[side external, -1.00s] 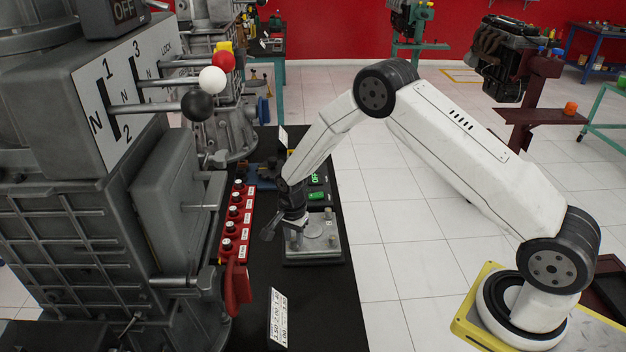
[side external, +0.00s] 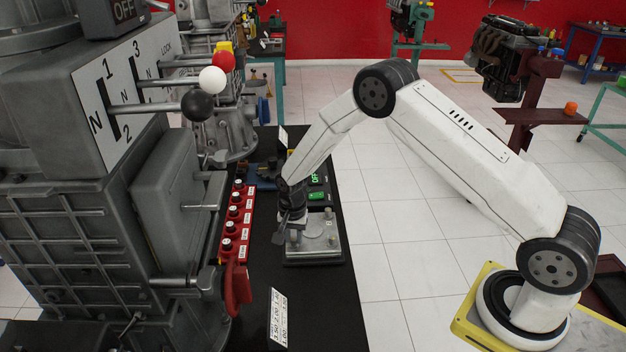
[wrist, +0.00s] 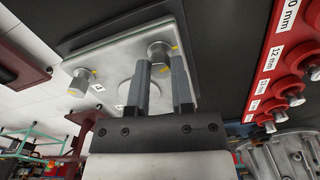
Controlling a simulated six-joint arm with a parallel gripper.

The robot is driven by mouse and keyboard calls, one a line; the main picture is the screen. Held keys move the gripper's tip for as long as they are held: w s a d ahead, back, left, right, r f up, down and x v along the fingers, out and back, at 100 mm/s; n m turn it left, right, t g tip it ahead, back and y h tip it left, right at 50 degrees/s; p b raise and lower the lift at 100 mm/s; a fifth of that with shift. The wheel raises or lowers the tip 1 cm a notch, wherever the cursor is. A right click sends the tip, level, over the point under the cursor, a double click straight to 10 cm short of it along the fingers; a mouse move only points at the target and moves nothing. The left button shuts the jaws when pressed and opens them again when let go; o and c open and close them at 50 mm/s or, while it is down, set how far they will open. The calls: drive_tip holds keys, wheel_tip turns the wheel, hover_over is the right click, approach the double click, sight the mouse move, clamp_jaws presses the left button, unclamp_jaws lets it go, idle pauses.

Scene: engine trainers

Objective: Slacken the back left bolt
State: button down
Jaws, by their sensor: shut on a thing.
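A light metal plate (side external: 322,252) carries bolts and a round centre boss, and lies on the black bench top. In the wrist view, the two fingers of my gripper (wrist: 161,62) straddle one bolt (wrist: 158,50) with a yellow mark, shut on it near the fingertips. Another yellow-marked bolt (wrist: 78,84) stands free at the plate's left, beside a small white tag. The round boss (wrist: 126,92) is partly hidden by a finger. In the side view, my gripper (side external: 289,222) points down at the plate's left part and hides the held bolt.
A red socket rack (side external: 236,220) with several sockets stands left of the plate, close to my gripper; it also shows in the wrist view (wrist: 280,70). The large grey gearbox (side external: 75,230) stands left of it. A dark box with green displays (side external: 317,190) sits behind the plate.

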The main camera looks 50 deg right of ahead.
sight(294, 239)
drive_tip(key=n, duration=0.5)
drive_tip(key=shift+n, duration=0.3)
drive_tip(key=n, duration=0.9)
drive_tip(key=shift+n, duration=0.4)
drive_tip(key=n, duration=0.5)
drive_tip(key=c, duration=0.5)
unclamp_jaws()
drive_tip(key=shift+r, duration=0.1)
drive_tip(key=shift+r, duration=3.8)
